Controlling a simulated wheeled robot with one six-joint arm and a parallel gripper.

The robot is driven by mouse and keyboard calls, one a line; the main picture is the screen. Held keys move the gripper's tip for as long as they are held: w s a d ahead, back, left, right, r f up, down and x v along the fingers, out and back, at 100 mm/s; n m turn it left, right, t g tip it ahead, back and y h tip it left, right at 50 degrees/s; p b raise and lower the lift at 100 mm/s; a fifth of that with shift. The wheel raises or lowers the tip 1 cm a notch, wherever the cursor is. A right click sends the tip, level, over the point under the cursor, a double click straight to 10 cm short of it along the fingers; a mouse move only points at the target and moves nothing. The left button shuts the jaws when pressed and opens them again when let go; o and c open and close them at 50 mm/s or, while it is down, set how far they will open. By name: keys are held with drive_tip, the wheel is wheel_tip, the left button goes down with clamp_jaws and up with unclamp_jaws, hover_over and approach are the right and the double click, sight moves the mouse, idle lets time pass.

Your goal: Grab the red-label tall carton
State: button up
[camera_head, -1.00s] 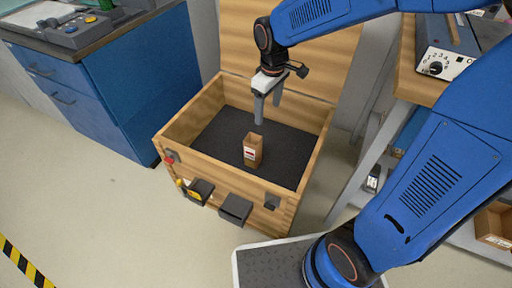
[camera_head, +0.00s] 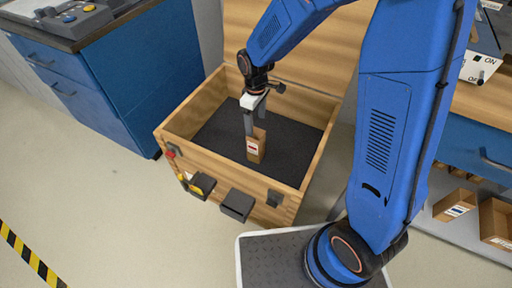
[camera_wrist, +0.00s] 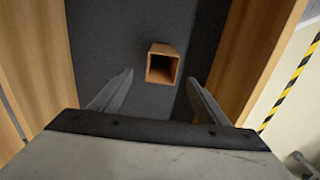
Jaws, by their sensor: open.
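The red-label tall carton (camera_head: 256,148) stands upright on the dark floor of an open wooden box, its label facing the front. In the wrist view the carton (camera_wrist: 162,66) shows its open top, ahead of and between the lines of the two fingers. My gripper (camera_head: 249,130) points down inside the wooden box, with its fingers close to the carton's left and far side. In the wrist view my gripper (camera_wrist: 160,92) is open with nothing between the fingers. I cannot tell whether a finger touches the carton.
The wooden box (camera_head: 175,152) has walls around the carton and its raised lid (camera_head: 310,50) behind. A blue cabinet (camera_head: 140,80) stands at left. Small cartons (camera_head: 455,205) sit on a shelf at right. Yellow-black tape (camera_head: 30,256) marks the floor.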

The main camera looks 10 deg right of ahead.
sight(256, 137)
drive_tip(key=shift+s+f, duration=0.15)
drive_tip(key=shift+f, duration=2.1)
drive_tip(key=shift+s+f, duration=0.1)
drive_tip(key=shift+f, duration=2.15)
drive_tip(key=c, duration=1.4)
